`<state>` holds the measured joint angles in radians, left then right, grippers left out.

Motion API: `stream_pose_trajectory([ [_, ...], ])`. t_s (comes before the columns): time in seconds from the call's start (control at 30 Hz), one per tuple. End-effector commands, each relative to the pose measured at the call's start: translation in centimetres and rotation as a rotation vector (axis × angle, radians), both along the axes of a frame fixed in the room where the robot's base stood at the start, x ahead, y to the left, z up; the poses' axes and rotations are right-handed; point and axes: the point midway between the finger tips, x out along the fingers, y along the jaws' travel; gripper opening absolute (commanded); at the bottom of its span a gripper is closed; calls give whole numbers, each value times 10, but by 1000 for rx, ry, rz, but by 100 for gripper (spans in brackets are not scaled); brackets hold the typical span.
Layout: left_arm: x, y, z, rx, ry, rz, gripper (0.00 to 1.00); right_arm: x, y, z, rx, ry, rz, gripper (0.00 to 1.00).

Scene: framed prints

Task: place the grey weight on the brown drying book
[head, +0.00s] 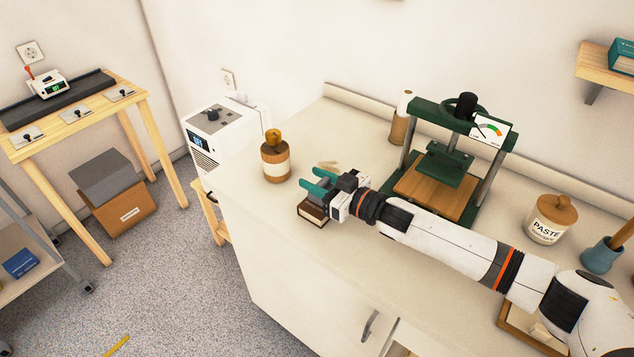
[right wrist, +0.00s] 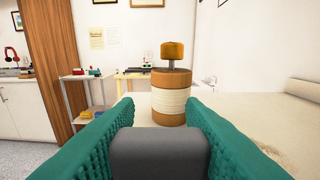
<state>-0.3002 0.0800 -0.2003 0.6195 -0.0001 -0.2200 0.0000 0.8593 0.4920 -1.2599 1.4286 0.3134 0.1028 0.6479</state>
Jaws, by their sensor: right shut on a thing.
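My right gripper (head: 318,182) has teal fingers and reaches left over the pale counter. It is shut on the grey weight (right wrist: 160,152), which shows between the fingers in the right wrist view as a dark rounded block. The brown drying book (head: 311,214) is a small brown block with pale page edges on the counter, just below the gripper in the head view. Whether the weight touches the book cannot be told. The gripper and wrist hide part of the book. My left gripper is in neither view.
A brown jar (head: 275,158) with a cream band and amber knob stands left of the gripper; it is straight ahead in the right wrist view (right wrist: 168,98). A green press (head: 445,165) stands behind my right arm. A paste jar (head: 551,218) is at right.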

Motion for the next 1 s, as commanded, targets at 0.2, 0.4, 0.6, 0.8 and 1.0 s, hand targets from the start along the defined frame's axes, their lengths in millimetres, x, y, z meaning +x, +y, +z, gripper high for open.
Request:
stream_pose_trajectory([
  [0.2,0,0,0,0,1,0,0,0,1,-6,2,-2,1,0],
  [0.4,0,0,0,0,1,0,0,0,0,-8,0,1,0,62],
  [0.6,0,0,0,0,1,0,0,0,0,-7,1,1,0,65],
  [0.8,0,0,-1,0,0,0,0,-4,-6,-8,0,1,-1,65],
  [1.0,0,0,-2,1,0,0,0,-25,-36,-6,0,1,-2,65],
])
